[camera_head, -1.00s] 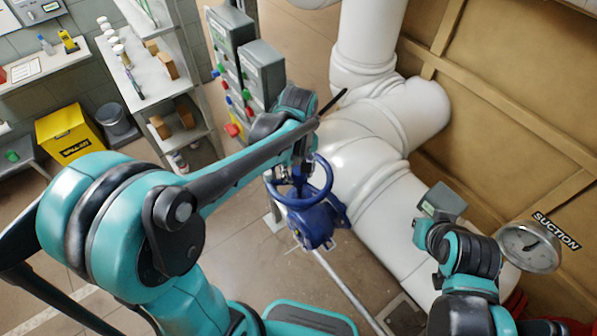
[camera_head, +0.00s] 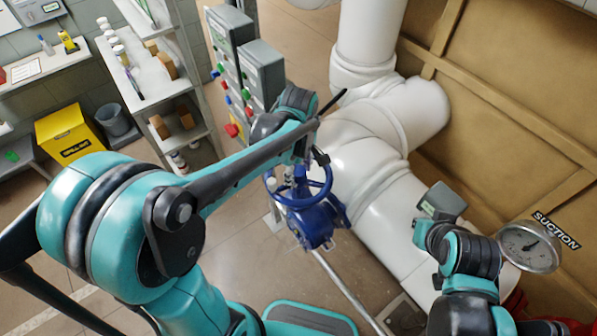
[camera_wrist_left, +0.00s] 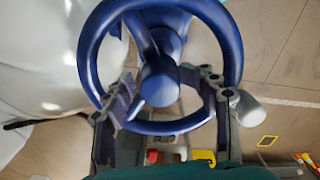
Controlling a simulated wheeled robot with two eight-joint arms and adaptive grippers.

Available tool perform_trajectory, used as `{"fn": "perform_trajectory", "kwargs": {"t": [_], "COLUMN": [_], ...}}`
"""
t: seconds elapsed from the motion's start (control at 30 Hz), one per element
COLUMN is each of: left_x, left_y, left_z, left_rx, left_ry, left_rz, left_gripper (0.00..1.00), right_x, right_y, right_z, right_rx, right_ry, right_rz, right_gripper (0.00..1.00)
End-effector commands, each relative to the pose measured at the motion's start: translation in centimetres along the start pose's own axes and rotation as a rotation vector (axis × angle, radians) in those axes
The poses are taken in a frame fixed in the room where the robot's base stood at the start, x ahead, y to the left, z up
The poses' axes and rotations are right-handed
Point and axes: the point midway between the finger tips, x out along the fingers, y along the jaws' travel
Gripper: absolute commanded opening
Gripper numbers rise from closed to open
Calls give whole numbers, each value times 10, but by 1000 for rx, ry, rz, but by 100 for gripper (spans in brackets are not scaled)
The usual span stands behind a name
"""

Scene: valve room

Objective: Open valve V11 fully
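A blue valve with a round blue handwheel (camera_head: 303,207) stands beside the white pipe in the head view. The handwheel's hub and rim fill the top middle of the left wrist view (camera_wrist_left: 160,80). No V11 label is readable. My left gripper (camera_head: 300,172) is at the wheel, partly hidden by my own arm. In the left wrist view its two fingers (camera_wrist_left: 166,88) are spread apart, one on each side of the hub, overlapping the near part of the rim. Firm contact cannot be told. My right arm shows at the lower right, but its fingers are not visible.
Thick white pipes (camera_head: 375,185) run right of the valve. Grey control boxes (camera_head: 262,70) with coloured buttons stand behind it. A suction gauge (camera_head: 528,246) is at the far right. A shelf (camera_head: 140,75) and yellow bin (camera_head: 65,133) are at left; floor is open below the valve.

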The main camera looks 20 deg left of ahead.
Motion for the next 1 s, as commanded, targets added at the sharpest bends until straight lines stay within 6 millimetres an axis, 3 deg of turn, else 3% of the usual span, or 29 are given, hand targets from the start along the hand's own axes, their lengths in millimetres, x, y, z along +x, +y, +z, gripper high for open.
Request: {"fn": "perform_trajectory", "kwargs": {"t": [0.53, 1.0], "left_x": [-5, -62], "left_y": [-1, -1], "left_z": [-2, -2], "left_rx": [0, 0], "left_ry": [4, 4], "left_rz": [-3, -3], "left_gripper": [59, 59], "right_x": [-3, -39], "right_y": [0, 0], "right_z": [-2, -28], "right_rx": [0, 0], "right_ry": [0, 0], "right_rz": [0, 0], "right_gripper": [0, 0]}}
